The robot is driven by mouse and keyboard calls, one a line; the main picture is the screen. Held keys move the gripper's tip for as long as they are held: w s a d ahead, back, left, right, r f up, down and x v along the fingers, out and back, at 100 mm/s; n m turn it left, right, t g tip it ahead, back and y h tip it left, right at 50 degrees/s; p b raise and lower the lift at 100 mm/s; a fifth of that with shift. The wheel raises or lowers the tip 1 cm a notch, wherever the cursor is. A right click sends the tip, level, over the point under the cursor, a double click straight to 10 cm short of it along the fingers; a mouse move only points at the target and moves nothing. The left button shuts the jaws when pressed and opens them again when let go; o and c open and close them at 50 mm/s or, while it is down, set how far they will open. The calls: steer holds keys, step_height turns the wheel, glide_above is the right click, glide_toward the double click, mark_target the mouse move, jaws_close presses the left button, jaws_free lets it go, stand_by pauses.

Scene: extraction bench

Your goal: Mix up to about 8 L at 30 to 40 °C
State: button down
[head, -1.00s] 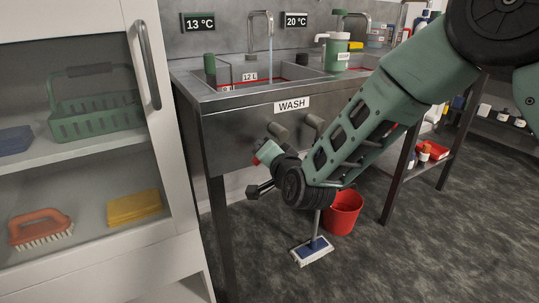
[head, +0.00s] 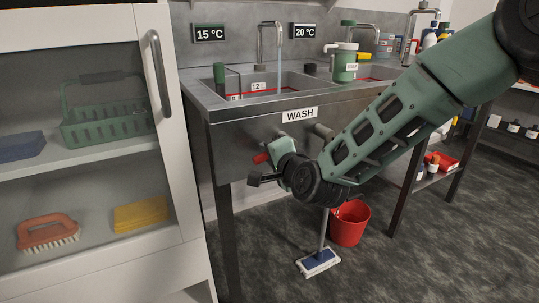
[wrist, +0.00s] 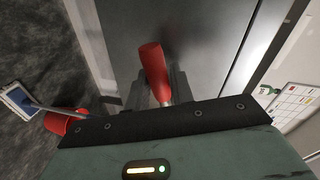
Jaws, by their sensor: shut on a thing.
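My gripper (wrist: 158,90) is shut on a red lever (wrist: 153,68) on the front of the wash bench. The lever's red end (head: 261,158) also shows beside my gripper (head: 266,179) in the head view. The left basin (head: 262,92) has a 12 L mark and a lower, partly hidden mark. A tap (head: 261,42) stands over it, with a thin stream below its spout. The basin floor and water level are hidden. The left display (head: 210,33) reads 15 °C and the right display (head: 306,31) reads 20 °C.
A green and white jug (head: 344,65) stands by the right basin. A red bucket (head: 349,223) and a mop (head: 318,262) are on the floor below my arm. A glass-fronted cabinet (head: 160,75) stands close on the left. Grey floor is open at the right.

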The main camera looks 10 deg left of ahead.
steer(key=c, duration=1.2)
jaws_free()
steer(key=shift+c, duration=0.2)
steer(key=p+v, duration=0.1)
steer(key=v, duration=1.6)
steer(key=shift+s+d+p, duration=0.2)
steer(key=shift+p, duration=0.2)
